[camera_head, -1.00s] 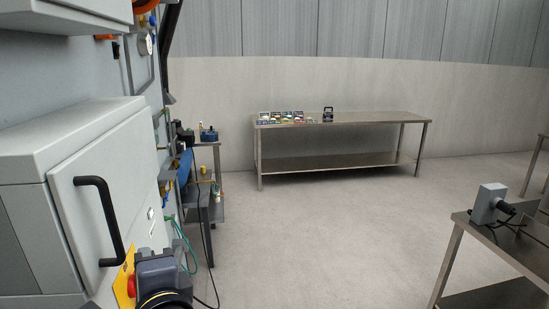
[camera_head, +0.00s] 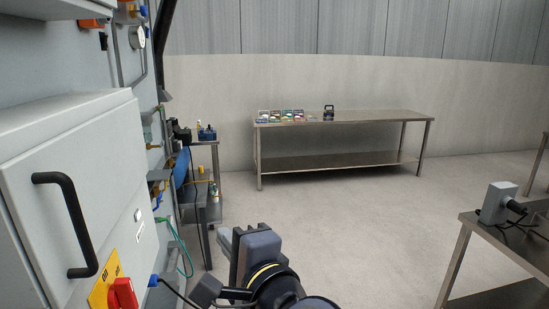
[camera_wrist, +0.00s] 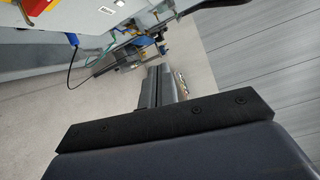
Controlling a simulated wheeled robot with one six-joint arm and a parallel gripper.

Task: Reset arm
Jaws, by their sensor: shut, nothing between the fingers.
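The fingertips are hard to make out there. Nothing is held or touched by the gripper in either view.
The cabinet has a black handle (camera_head: 70,222) and a red switch (camera_head: 122,293) on yellow, close on the left. A steel table (camera_head: 370,117) with small items stands at the back. Another table (camera_head: 480,226) is at the right. Open floor (camera_head: 350,220) lies between.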

